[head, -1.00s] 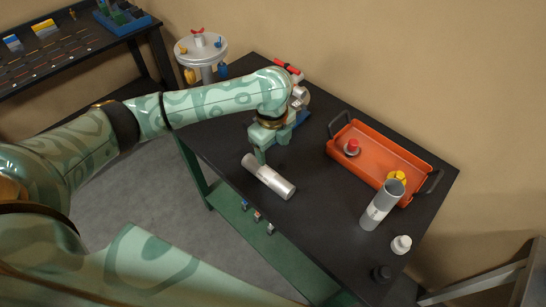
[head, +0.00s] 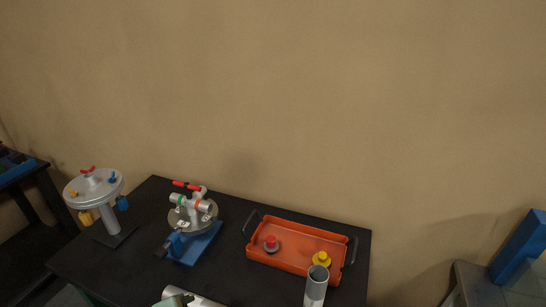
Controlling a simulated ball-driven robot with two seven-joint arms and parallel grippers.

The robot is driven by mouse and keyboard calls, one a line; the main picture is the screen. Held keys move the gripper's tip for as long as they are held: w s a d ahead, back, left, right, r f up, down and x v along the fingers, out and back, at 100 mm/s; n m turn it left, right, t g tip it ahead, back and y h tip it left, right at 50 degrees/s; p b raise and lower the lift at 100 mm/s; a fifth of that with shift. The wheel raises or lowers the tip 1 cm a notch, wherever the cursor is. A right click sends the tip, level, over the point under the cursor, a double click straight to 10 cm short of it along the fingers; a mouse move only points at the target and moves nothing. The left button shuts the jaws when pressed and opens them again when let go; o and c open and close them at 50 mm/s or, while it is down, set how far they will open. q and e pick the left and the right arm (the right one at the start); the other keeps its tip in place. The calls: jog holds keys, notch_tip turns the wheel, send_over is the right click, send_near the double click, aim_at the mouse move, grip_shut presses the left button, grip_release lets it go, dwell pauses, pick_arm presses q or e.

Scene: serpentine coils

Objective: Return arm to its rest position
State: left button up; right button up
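In the head view, a pale green piece of my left arm (head: 173,292) shows at the bottom edge. My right arm and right gripper are out of view.
A fixture with a round plate and red handle (head: 193,211) stands on a blue base (head: 195,246). An orange tray (head: 300,257) holds a red knob (head: 270,243) and a yellow knob (head: 321,258). A grey cylinder (head: 316,287) stands before it. A round stand (head: 94,187) is left.

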pick_arm(q)
jog(key=s+a+r+n+y, duration=0.1)
jog(key=s+a+n+y, duration=0.2)
jog(key=s+a, duration=0.3)
jog(key=s+a+n+y, duration=0.3)
jog(key=s+a, duration=0.1)
jog(key=a, duration=0.4)
jog(key=s+d+f+g+h+b, duration=0.2)
jog(key=d+f, duration=0.1)
jog(key=f, duration=1.3)
jog(key=s+d+f+g+h+b, duration=0.1)
jog(key=s+d+f+h+b, duration=0.15)
jog(key=f, duration=1.45)
jog(key=s+f+n+g+b, duration=0.3)
jog(key=s+f, duration=1.3)
jog(key=s, duration=0.2)
jog(key=shift+s+a+f, duration=0.25)
jog(key=shift+s+f, duration=0.1)
jog(key=shift+s, duration=0.05)
